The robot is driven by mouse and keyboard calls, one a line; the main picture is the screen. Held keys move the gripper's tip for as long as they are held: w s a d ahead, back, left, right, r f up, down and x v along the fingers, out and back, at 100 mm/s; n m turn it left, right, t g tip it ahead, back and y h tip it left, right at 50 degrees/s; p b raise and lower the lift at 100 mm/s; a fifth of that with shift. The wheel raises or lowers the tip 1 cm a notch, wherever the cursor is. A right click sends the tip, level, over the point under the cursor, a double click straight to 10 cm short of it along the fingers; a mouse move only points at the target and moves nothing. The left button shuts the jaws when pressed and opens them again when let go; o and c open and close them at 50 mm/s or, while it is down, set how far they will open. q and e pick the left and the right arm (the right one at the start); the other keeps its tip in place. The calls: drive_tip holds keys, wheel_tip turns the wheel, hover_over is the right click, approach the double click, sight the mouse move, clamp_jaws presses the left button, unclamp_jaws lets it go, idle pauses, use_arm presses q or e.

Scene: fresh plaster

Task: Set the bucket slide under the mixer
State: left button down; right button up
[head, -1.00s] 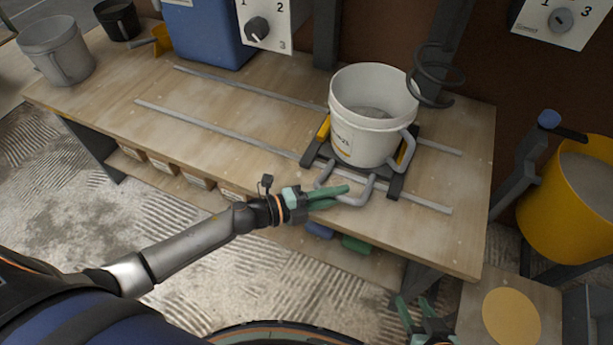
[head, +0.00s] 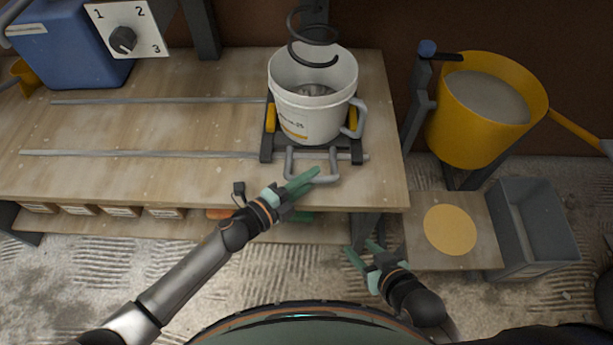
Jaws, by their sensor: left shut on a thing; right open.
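A white bucket (head: 311,115) with grey contents stands upright on the dark bucket slide (head: 266,148), which has yellow side clamps and a grey front handle (head: 326,178). The slide sits across two metal rails near the right end of the bench. The black spiral mixer (head: 313,42) hangs at the bucket's back rim in this view; I cannot tell its exact height above the bucket. My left gripper (head: 303,183) is shut at the left part of the slide's handle. My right gripper (head: 361,255) is open and empty, low in front of the bench's right end.
Bare rails (head: 150,154) run left along the clear wooden bench (head: 130,125). A blue box (head: 70,45) with a dial panel (head: 128,30) stands at the back left. Right of the bench are a yellow tub (head: 465,135), a board with a yellow disc (head: 450,229) and a grey bin (head: 537,225).

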use_arm(q)
drive_tip(key=shift+s+d+r, duration=0.1)
drive_tip(key=shift+d, duration=0.2)
drive_tip(key=c, duration=0.8)
unclamp_jaws()
drive_tip(key=shift+o, duration=0.2)
drive_tip(key=shift+a, duration=0.15)
drive_tip(key=shift+s+a, duration=0.2)
drive_tip(key=shift+a, duration=0.1)
drive_tip(key=p+v, duration=0.1)
drive_tip(key=v, duration=1)
drive_tip(key=shift+s+a, duration=0.2)
